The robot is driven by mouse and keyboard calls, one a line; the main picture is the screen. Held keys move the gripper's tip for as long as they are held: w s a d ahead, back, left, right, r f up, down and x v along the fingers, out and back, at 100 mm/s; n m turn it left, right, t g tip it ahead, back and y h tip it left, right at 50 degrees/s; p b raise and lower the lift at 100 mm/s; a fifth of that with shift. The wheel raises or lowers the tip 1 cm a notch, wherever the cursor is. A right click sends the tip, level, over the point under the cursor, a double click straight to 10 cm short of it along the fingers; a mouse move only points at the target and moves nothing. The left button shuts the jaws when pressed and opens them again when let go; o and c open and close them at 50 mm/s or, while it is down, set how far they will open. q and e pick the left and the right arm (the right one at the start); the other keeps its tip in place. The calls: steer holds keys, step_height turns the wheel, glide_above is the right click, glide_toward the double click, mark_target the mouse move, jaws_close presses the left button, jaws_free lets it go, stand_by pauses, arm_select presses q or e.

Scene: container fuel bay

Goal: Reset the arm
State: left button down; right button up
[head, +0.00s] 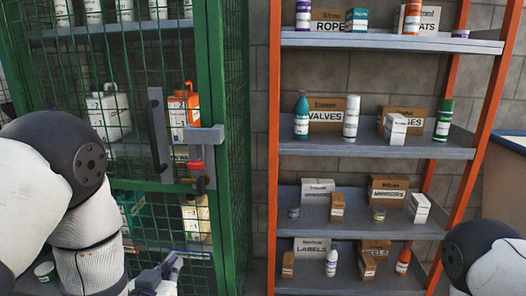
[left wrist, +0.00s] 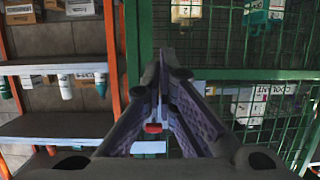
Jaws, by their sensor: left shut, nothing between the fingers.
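My left gripper (head: 160,274) is low in front of the green mesh cage, at the bottom of the head view. In the left wrist view its fingers (left wrist: 172,58) come together at the tips, shut and empty. That view looks upside down, with the cage on its right side and the shelves on its left. A red part (left wrist: 153,128) with a pale plate shows in the gap between the finger bases. My right gripper is out of view; only part of my right arm shows at the lower right of the head view.
The green cage (head: 216,90) has a dark door handle (head: 158,130) and a grey latch (head: 204,135) with red parts. Jugs stand inside it. An orange-framed rack (head: 275,120) of boxes and bottles stands right of it. A brick wall (head: 258,60) shows between and behind them.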

arm_select(q)
steer(key=s+a+f+g, duration=0.1)
steer(key=s+f+g, duration=0.8)
steer(key=s+f, duration=0.95)
steer(key=s+f+g, duration=0.1)
steer(key=s+g, duration=0.6)
steer(key=s, duration=1.5)
steer(key=shift+s+a+f+g, duration=0.15)
steer(key=shift+s+g, duration=0.05)
steer(key=shift+g, duration=0.2)
steer(key=c, duration=2.4)
jaws_free()
